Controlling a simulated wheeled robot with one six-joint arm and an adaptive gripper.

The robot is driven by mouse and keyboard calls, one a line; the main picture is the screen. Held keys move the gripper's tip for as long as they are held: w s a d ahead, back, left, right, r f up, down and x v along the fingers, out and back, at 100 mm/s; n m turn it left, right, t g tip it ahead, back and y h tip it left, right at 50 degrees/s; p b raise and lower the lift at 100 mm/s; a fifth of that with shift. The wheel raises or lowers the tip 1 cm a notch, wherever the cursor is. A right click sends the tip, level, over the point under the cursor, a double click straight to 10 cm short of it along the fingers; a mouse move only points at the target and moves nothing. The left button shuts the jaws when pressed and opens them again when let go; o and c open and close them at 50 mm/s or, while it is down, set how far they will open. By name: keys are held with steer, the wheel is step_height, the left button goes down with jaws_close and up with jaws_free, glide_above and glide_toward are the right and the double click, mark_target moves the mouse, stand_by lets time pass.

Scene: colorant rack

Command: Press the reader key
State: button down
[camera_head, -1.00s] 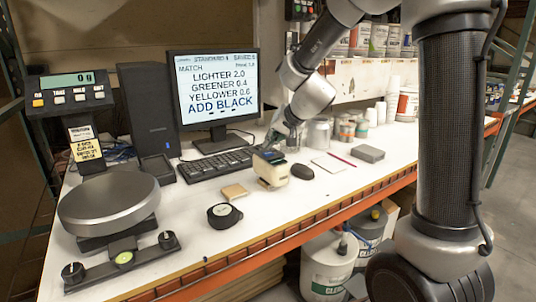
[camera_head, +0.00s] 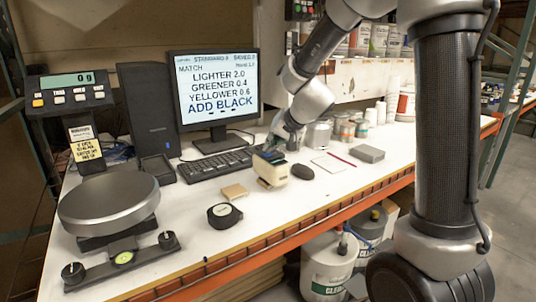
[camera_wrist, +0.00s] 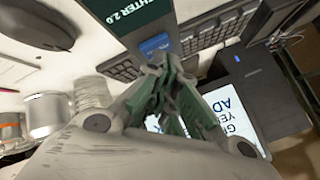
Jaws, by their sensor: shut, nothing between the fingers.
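The reader (camera_head: 271,171) is a small cream handheld unit standing on the white bench, right of the keyboard. In the wrist view its dark screen (camera_wrist: 127,18) reads "LIGHTER 2.0", and its blue key (camera_wrist: 154,44) lies below the screen. My gripper (camera_head: 268,149) is over the top of the reader in the head view. In the wrist view my gripper (camera_wrist: 166,66) has its green-padded fingers closed together and empty, with the tips close to the blue key and overlapping its lower edge. I cannot tell whether the tips touch the key.
The keyboard (camera_head: 214,164) and monitor (camera_head: 216,92) stand behind the reader. A black mouse (camera_head: 302,172) sits close on its right, a tan block (camera_head: 234,192) on its left. A black tape measure (camera_head: 224,215) lies in front. Cans (camera_head: 319,134) stand behind right.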

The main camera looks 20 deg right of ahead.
steer(key=shift+f, duration=0.15)
stand_by(0.3)
steer(key=shift+r, duration=0.8)
steer(key=shift+r, duration=2.5)
